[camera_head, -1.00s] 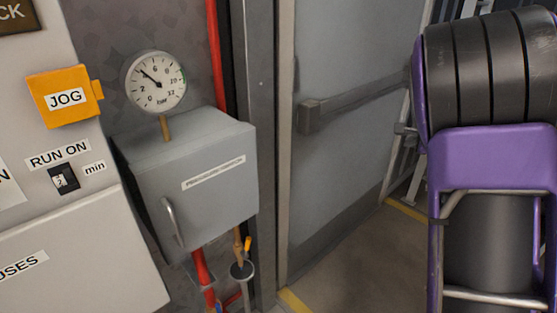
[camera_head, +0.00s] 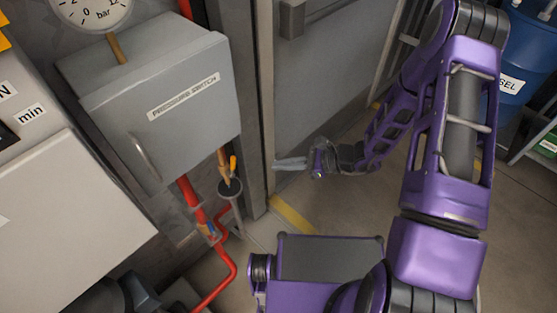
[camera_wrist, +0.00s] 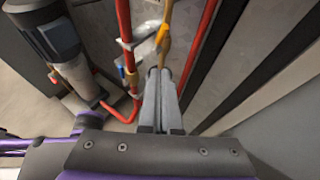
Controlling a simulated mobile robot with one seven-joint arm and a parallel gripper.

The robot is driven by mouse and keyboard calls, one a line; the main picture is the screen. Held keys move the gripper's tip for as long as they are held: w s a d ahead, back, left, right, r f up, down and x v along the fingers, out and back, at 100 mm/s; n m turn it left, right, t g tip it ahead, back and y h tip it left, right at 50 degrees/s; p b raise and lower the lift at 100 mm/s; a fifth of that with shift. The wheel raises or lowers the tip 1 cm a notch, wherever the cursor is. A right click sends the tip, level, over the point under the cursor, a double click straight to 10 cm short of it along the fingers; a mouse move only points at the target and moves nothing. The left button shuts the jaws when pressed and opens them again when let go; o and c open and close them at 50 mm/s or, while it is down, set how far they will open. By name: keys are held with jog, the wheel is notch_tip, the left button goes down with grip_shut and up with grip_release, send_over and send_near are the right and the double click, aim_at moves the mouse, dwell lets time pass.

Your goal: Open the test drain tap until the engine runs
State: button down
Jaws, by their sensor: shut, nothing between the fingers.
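The test drain tap appears to be the small yellow-orange lever (camera_head: 233,163) on the brass pipe under the grey pressure switch box (camera_head: 165,100). It stands just above a dark funnel (camera_head: 230,187). In the wrist view a yellow lever (camera_wrist: 163,37) shows just beyond my fingertips. My gripper (camera_head: 277,164) is shut and empty, to the right of the tap in the head view, with its fingers pointing left. In the wrist view the two fingers of my gripper (camera_wrist: 158,73) lie side by side. A gap shows in the head view; I cannot tell its depth.
Red pipes (camera_head: 195,195) run down beside the tap. A pressure gauge (camera_head: 92,10) above the box is partly cut off. A grey door (camera_head: 335,80) stands behind my gripper. A blue drum (camera_head: 520,50) is at far right. Floor is clear below the door.

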send_near(231, 166)
notch_tip(231, 166, down, 4)
jog(key=w+a, duration=0.1)
jog(key=shift+w+a+r, duration=0.15)
jog(key=shift+a+r, duration=0.05)
jog(key=shift+a, duration=0.7)
jog(key=shift+w+a+r, duration=0.15)
jog(key=shift+a+r, duration=0.1)
jog(key=shift+a, duration=0.6)
jog(key=shift+s+a+r+b, duration=0.45)
jog(key=shift+s+a+b, duration=0.1)
jog(key=shift+s, duration=0.15)
jog(key=shift+r, duration=0.1)
